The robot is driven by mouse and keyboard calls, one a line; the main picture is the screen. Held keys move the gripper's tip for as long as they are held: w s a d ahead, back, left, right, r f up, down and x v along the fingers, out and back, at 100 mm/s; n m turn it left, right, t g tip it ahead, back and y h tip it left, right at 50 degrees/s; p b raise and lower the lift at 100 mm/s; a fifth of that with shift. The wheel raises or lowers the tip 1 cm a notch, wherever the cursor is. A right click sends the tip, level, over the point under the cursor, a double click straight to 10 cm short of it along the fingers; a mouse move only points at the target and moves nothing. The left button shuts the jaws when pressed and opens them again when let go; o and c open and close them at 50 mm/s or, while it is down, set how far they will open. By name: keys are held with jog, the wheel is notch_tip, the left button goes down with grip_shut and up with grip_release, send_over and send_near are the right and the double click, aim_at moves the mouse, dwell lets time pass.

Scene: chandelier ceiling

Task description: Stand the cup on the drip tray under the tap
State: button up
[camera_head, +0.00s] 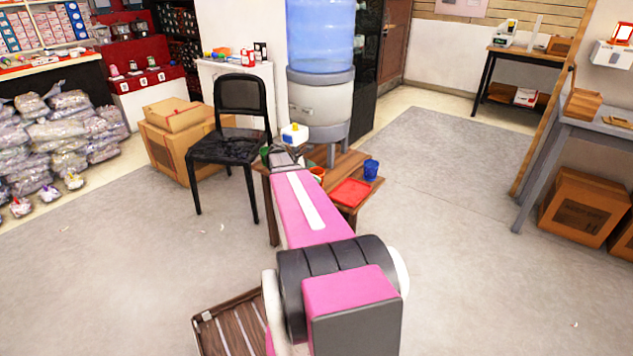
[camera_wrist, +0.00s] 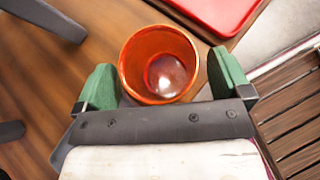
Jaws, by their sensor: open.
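An orange-red cup (camera_wrist: 135,72) stands upright with its open mouth up on a wooden table in the wrist view. A small part of it shows beside my arm in the head view (camera_head: 318,172). My gripper (camera_wrist: 163,80) is open, with one green finger on each side of the cup; whether either finger touches it I cannot tell. A blue cup (camera_head: 371,171) also stands on the table. A water dispenser (camera_head: 320,105) with a blue bottle stands behind the table. I cannot make out its tap or drip tray.
A red tray (camera_head: 352,193) lies on the low wooden table (camera_head: 347,160), right of the orange-red cup. A black chair (camera_head: 232,148) stands to the left. A slatted wooden piece (camera_head: 232,330) is on the floor near my base. The floor to the right is clear.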

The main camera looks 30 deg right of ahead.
jog(key=shift+x, duration=0.9)
jog(key=c, duration=1)
jog(key=shift+c, duration=0.2)
jog(key=shift+r, duration=0.1)
notch_tip(320, 180, up, 18)
jog(key=w+a+r+n+t+y, duration=0.1)
jog(key=a+r+n+t, duration=0.4)
jog(key=a, duration=0.7)
jog(key=w+a+r+n+t+y, duration=0.1)
jog(key=a+r+n+t+y, duration=0.2)
jog(key=a, duration=0.9)
jog(key=w+a+r+n+t+y, duration=0.1)
jog(key=a+r+n+t+y, duration=0.2)
jog(key=a+r+n+t, duration=0.4)
jog(key=a+r+n, duration=0.4)
jog(key=a, duration=0.1)
